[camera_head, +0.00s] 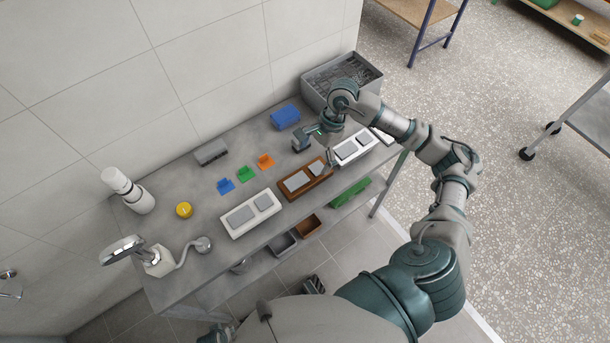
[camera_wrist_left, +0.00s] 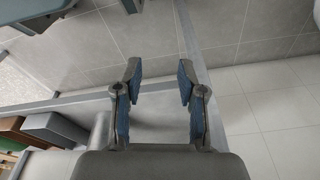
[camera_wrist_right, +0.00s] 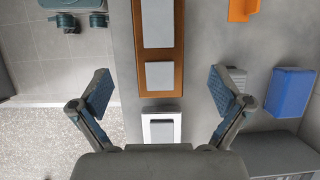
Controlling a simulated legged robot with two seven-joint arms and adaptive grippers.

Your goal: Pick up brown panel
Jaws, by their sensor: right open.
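The brown panel (camera_head: 309,187) lies flat on the grey table between two white panels, with a larger and a smaller grey plate on its face. My right gripper (camera_head: 315,149) is open above the panel's right end, with nothing between its fingers. In the right wrist view the brown panel (camera_wrist_right: 160,54) runs lengthwise between the spread fingers of the right gripper (camera_wrist_right: 160,88), not touched by them. My left gripper (camera_wrist_left: 159,72) is open and empty in the left wrist view, above the floor beside the table.
White panels lie left (camera_head: 250,214) and right (camera_head: 356,146) of the brown one. Small orange (camera_head: 265,161), green (camera_head: 245,174) and blue (camera_head: 225,186) pieces lie behind. A blue box (camera_head: 285,117) and a grey crate (camera_head: 343,83) stand further back. Bins sit on the lower shelf.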

